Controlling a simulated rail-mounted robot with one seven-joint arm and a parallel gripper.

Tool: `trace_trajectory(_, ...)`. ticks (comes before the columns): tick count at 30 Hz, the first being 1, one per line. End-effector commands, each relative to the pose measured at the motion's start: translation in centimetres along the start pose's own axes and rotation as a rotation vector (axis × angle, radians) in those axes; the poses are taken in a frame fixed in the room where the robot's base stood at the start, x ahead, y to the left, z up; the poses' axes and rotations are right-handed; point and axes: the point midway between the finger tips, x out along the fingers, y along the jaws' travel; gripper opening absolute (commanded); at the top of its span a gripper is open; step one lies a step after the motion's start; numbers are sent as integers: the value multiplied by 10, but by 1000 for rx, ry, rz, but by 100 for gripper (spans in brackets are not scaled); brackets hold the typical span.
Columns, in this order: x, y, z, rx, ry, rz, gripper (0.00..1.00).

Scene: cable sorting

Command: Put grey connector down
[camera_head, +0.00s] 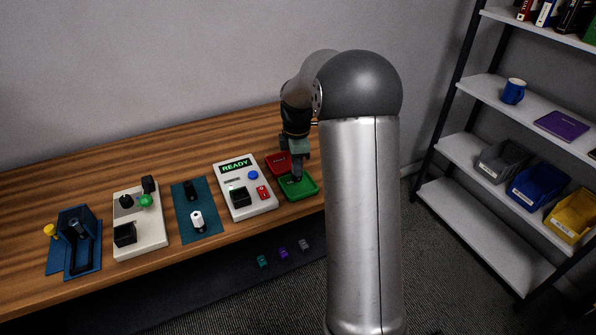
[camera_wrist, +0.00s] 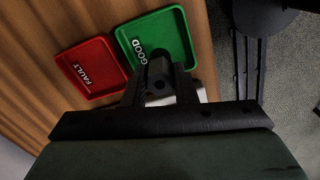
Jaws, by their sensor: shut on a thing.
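My gripper (camera_wrist: 158,88) is shut on a dark connector (camera_wrist: 157,68), which looks dark grey to black in the wrist view. The connector is over the near edge of the green tray (camera_wrist: 180,32), marked GOOD. The red tray (camera_wrist: 72,63), marked FAULT, lies beside the green one. In the head view my gripper (camera_head: 297,174) points down at the green tray (camera_head: 307,190), with the red tray (camera_head: 273,160) just behind. I cannot tell whether the connector touches the tray floor. The gripper fingers hide part of it.
A white tester (camera_head: 234,207) reading READY stands left of the trays. Farther left are a teal mat (camera_head: 208,223) with connectors, a white control box (camera_head: 150,237) and a blue fixture (camera_head: 90,262). A shelf (camera_head: 481,215) with bins stands at the right.

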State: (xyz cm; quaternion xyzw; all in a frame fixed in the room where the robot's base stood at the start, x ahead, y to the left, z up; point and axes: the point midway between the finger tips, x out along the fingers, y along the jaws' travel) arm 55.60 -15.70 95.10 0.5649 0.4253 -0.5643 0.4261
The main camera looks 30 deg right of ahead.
Motion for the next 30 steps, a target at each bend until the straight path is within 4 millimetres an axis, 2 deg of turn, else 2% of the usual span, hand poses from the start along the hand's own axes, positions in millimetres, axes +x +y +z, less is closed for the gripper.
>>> trace_trajectory(7,33,2,4,1,-1,-3,2)
trace_trajectory(18,39,2,4,1,0,-1,2)
trace_trajectory(19,39,2,4,1,0,-1,28)
trace_trajectory(21,38,2,4,1,0,-1,47)
trace_trajectory(30,36,2,3,1,0,-1,47)
